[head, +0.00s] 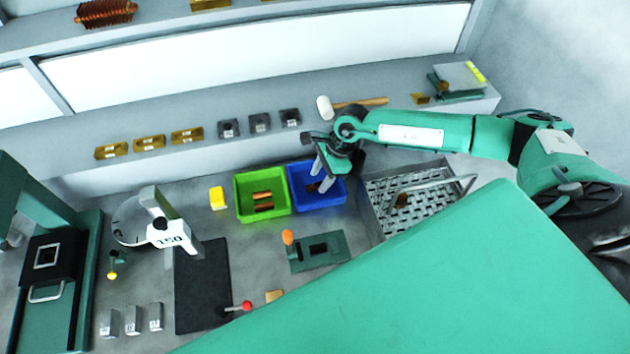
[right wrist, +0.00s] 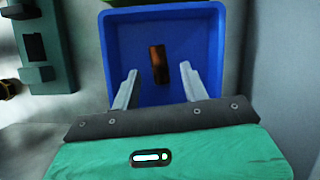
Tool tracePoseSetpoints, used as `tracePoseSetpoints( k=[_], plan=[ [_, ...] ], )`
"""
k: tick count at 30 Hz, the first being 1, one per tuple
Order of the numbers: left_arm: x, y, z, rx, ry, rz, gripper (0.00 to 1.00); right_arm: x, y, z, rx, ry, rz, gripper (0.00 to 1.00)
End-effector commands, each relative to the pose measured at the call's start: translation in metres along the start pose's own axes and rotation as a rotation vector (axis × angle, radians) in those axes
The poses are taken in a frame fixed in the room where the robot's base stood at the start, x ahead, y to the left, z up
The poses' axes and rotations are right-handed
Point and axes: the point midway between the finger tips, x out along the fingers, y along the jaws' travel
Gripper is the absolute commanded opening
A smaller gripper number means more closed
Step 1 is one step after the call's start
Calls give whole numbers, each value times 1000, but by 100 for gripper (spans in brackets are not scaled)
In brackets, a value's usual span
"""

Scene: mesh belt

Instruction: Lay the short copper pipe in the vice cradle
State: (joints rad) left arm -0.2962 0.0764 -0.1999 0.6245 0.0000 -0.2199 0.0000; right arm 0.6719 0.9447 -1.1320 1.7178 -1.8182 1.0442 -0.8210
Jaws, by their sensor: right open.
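A short copper pipe (right wrist: 158,65) lies on the floor of the blue bin (right wrist: 117,45), lengthwise between my fingers in the right wrist view. In the head view the blue bin (head: 338,196) stands right of the green bin, and my gripper partly hides its contents. My right gripper (head: 320,178) is over the blue bin, open and empty, its fingers (right wrist: 158,74) on either side of the pipe in the picture. A green fixture with a dark recess and orange knob (head: 318,250), apparently the vice cradle, sits in front of the bins and looks empty. My left gripper is out of view.
The green bin (head: 240,196) holds copper pieces. A metal mesh tray (head: 375,190) with a raised handle stands right of the blue bin. A yellow block (head: 217,198) is left of the bins. A mallet (head: 325,108) lies on the shelf behind.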

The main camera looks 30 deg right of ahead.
Motion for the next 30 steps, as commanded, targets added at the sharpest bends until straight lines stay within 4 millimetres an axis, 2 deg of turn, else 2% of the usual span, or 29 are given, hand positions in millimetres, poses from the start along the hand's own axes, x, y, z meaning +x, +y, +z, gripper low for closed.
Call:
tracePoseSetpoints(
  k=[1, 6, 12, 14, 19, 30],
  plan=[
    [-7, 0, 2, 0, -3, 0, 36, 5, 0, 2, 1, -1, 2, 45],
    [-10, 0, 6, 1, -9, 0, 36, 19, 0, 0, 1, 0, 1, 45],
    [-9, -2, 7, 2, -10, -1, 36, 20, 0, 0, 1, 0, 0, 45],
    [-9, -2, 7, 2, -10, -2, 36, 20, 0, 0, 1, 0, 0, 35],
    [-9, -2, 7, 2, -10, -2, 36, 19, 0, 0, 1, 0, 0, 2],
    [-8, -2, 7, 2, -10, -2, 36, 17, 0, 0, 0, 0, -1, 0]
  ],
)
